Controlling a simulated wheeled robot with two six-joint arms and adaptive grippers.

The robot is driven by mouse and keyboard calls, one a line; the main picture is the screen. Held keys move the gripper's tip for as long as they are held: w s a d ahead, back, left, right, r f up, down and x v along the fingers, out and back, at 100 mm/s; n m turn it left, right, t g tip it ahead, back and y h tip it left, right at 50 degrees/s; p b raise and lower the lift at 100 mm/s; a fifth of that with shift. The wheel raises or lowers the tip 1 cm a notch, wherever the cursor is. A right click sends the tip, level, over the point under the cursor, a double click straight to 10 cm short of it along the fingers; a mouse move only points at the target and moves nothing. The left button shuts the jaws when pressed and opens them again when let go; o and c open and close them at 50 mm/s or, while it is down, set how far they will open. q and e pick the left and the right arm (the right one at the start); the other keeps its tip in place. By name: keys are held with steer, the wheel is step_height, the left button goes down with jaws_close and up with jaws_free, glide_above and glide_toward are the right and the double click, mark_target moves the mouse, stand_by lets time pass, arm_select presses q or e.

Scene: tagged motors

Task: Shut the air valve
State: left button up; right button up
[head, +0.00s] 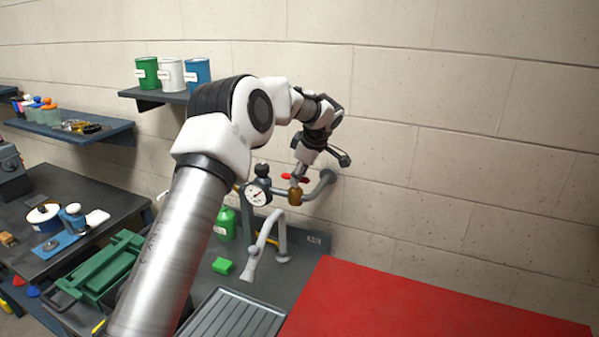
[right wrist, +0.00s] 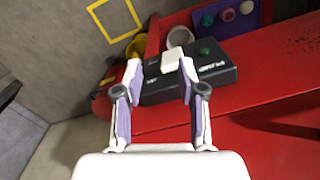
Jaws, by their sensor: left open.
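The air valve has a red handle (head: 304,180) on a brass body (head: 294,197), set in a grey pipe by the wall. A round pressure gauge (head: 257,192) is left of it on the same line. My left gripper (head: 298,176) points down at the handle with its jaws open. Red shows on both sides of the fingertips; I cannot tell whether they touch it. The fingers partly hide the handle. My right gripper (right wrist: 160,68) is open and empty, with a black box (right wrist: 215,70) in front of it. The valve is not in the right wrist view.
A ribbed tray (head: 232,315) lies in front. A mostly clear red surface (head: 400,305) is at right. Shelves with cans (head: 170,74) hang at left.

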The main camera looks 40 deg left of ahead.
arm_select(q)
steer(key=shift+s+r, duration=0.3)
steer(key=shift+s, duration=0.15)
jaws_close()
steer(key=shift+w, duration=0.1)
arm_select(e)
steer(key=shift+s, duration=0.2)
arm_select(q)
steer(key=shift+f, duration=0.15)
